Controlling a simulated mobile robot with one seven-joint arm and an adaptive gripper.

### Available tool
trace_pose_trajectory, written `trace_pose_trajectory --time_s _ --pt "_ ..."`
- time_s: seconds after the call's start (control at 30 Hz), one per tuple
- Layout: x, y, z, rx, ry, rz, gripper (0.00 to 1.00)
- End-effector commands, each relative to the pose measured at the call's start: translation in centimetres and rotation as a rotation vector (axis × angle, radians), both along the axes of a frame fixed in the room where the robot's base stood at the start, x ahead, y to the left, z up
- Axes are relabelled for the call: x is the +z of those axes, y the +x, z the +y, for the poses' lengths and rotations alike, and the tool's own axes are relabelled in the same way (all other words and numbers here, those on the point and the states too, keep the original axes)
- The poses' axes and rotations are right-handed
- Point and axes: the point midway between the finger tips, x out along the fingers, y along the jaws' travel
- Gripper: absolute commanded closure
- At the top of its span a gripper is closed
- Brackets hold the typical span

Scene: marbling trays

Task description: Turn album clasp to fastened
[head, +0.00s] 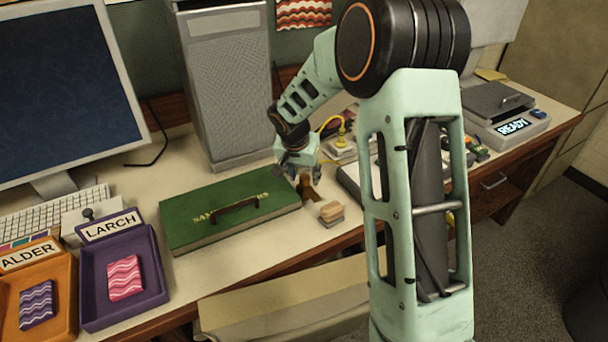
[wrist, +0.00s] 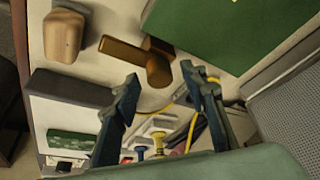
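The green album (head: 230,207) lies flat on the desk, with a dark handle on its cover and partly legible lettering. Its green corner also fills the top of the wrist view (wrist: 215,28). The brown clasp (head: 306,188) is at the album's right end. In the wrist view the clasp (wrist: 124,49) shows as a bar with a rounded end, beside the album's edge. My gripper (head: 306,175) is above the clasp in the head view. In the wrist view my gripper's fingers (wrist: 163,84) are spread with nothing held. The rounded end lies just beyond the gap; contact cannot be told.
A small wooden block (head: 331,212) sits at the desk's front edge, close to the clasp. A grey tower (head: 225,85) stands behind the album. A purple tray (head: 125,280) and an orange tray (head: 63,300) are at left. A scale (head: 507,118) is at right.

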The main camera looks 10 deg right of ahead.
Motion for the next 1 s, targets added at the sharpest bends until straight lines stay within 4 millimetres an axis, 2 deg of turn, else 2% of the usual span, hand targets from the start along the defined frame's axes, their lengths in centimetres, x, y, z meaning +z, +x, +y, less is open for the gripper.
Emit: trace_pose_trajectory --time_s 0.27,0.63,1.0 --pt "-0.12 0.07 -0.05 0.0 0.0 -0.001 0.6" --pt "-0.09 0.06 -0.04 0.0 0.0 0.0 1.0" --pt "-0.19 0.07 0.0 -0.009 0.0 -0.001 1.0"
